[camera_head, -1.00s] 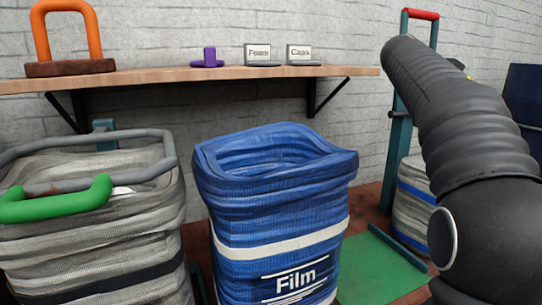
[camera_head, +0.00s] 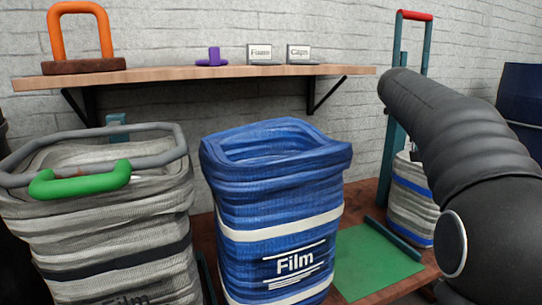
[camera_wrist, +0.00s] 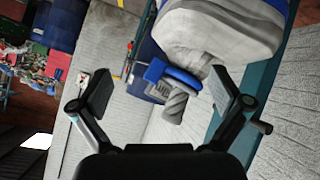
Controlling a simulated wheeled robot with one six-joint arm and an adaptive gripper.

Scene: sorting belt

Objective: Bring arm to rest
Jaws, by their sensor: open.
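My gripper (camera_wrist: 165,92) shows in the wrist view with its two dark fingers wide apart and nothing between them. Beyond the fingers, apart from them, are a pale sack (camera_wrist: 215,30) and a blue fitting with a grey ribbed stem. The wrist view is strongly tilted. In the head view my black arm rises at the right side, and my gripper is out of sight there.
A blue Film bag (camera_head: 275,225) stands in the middle. A grey bag (camera_head: 110,225) with a green handle (camera_head: 80,180) stands left. A wall shelf (camera_head: 200,75) holds an orange-handled block (camera_head: 82,66), a purple piece (camera_head: 211,58) and two small signs. A teal post (camera_head: 398,130) stands behind my arm.

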